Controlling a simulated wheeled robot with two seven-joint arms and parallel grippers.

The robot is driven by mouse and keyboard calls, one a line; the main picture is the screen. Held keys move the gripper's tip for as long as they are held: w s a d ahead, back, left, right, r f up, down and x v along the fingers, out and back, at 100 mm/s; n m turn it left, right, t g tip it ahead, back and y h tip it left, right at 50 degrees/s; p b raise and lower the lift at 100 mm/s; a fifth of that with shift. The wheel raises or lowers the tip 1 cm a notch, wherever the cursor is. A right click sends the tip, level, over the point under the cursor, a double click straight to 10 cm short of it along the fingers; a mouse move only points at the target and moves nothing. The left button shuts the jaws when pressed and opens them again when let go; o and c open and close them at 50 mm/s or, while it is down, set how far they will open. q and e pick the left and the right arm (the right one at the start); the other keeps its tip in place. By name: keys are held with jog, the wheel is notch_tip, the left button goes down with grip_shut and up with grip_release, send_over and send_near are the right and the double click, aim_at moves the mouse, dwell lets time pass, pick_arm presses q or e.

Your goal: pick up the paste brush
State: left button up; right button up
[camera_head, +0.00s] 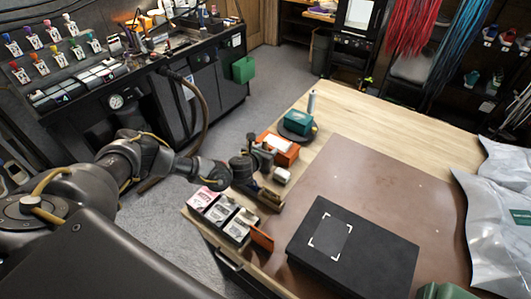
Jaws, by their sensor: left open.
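My left arm reaches in from the left and its gripper (262,167) is over the near left edge of the wooden table. The gripper is open. Just below and beside it lies a dark wooden holder with small brush-like items (268,196). The paste brush cannot be told apart for certain at this size, and the gripper partly covers this area. I cannot tell whether the fingers touch anything. My right gripper is not in view.
Small boxes (219,212) and an orange card (262,239) stand on the near left edge. A black box (352,247) lies on the brown mat (375,180). An orange box (281,150) and a green box (298,122) stand behind. Silver bags (495,215) lie at right. The mat's middle is clear.

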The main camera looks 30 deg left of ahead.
pick_arm(q)
jog(key=shift+w+f, duration=0.1)
jog(key=shift+w, duration=0.05)
jog(key=shift+c, duration=0.5)
grip_shut()
